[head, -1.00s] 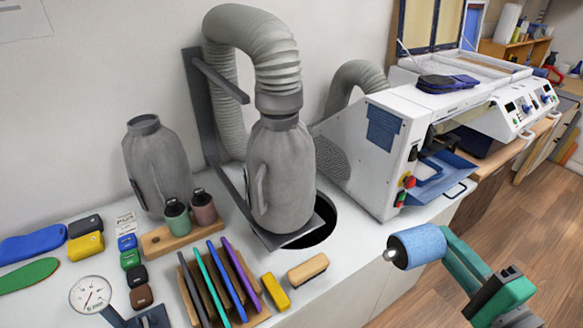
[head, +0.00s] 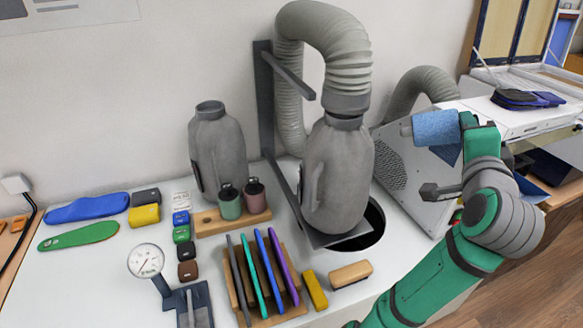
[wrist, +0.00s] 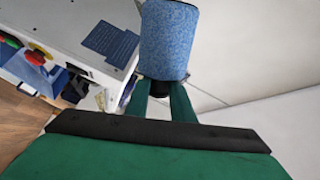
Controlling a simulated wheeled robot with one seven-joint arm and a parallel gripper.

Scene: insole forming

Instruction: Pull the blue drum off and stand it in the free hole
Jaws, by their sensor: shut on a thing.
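The blue drum (head: 432,127) is a speckled blue cylinder, held up in the air in front of the white machine at the right. It lies about level in the head view, with its far end pointing left. My gripper (head: 464,124) is shut on its right end. In the wrist view the drum (wrist: 167,42) rises beyond my gripper's fingers (wrist: 165,95), which close on its dark end. A wooden rack (head: 203,228) on the bench holds a green drum (head: 230,205) and a pink drum (head: 254,194) upright. The rack's left end is empty, with a small hole there.
A grey bottle-shaped form (head: 216,150) stands behind the rack. A larger grey bag (head: 335,180) under a hose stands to its right, beside a dark round opening (head: 374,222). A slotted stand of coloured sheets (head: 262,280) and a dial gauge (head: 146,260) are in front.

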